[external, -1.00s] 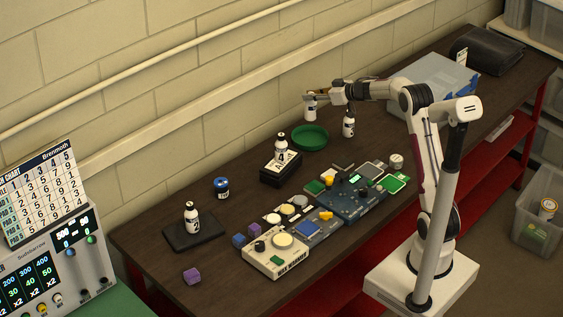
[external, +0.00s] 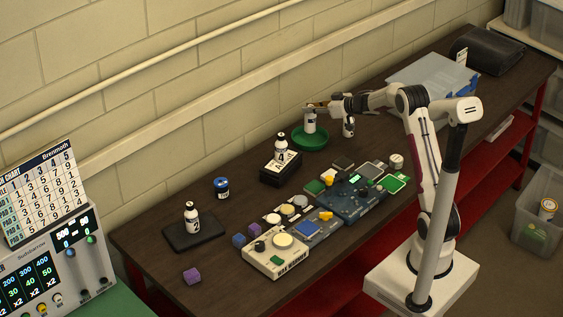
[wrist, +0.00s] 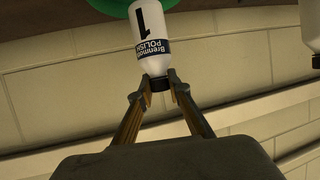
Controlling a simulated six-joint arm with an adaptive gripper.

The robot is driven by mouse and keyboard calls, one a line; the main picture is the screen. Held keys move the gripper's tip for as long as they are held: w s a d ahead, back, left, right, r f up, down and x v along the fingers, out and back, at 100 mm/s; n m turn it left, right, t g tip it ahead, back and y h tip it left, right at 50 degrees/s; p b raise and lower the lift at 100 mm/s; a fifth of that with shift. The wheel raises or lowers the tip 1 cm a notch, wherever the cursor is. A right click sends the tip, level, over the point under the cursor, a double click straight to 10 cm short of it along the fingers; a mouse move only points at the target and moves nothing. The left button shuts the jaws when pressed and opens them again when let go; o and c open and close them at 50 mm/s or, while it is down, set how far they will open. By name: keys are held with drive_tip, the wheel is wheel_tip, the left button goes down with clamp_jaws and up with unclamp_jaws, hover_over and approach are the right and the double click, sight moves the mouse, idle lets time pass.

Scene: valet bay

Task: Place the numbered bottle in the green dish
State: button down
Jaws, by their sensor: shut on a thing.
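My gripper (external: 316,106) is shut on the black cap of a white bottle (external: 309,122). The bottle is upright over the green dish (external: 322,143), inside its outline in the external view; I cannot tell whether its base touches the dish. In the wrist view, my fingertips (wrist: 159,82) pinch the cap, and the bottle (wrist: 153,58) bears a "1" and the word "POLISH". The green dish (wrist: 105,5) shows behind its base at the top edge.
Another white bottle (external: 348,128) stands just right of the dish. A bottle marked 4 (external: 281,152) stands on a black box (external: 270,171); one marked 2 (external: 191,220) stands on a dark pad (external: 215,232). Circuit boards (external: 352,198) lie in front. A wall runs behind.

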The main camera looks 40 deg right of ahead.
sight(311, 117)
drive_tip(key=shift+f, duration=0.3)
drive_tip(key=shift+f, duration=1.9)
drive_tip(key=shift+f, duration=0.1)
drive_tip(key=c, duration=1.9)
unclamp_jaws()
drive_tip(key=shift+s, duration=0.1)
drive_tip(key=v, duration=1.2)
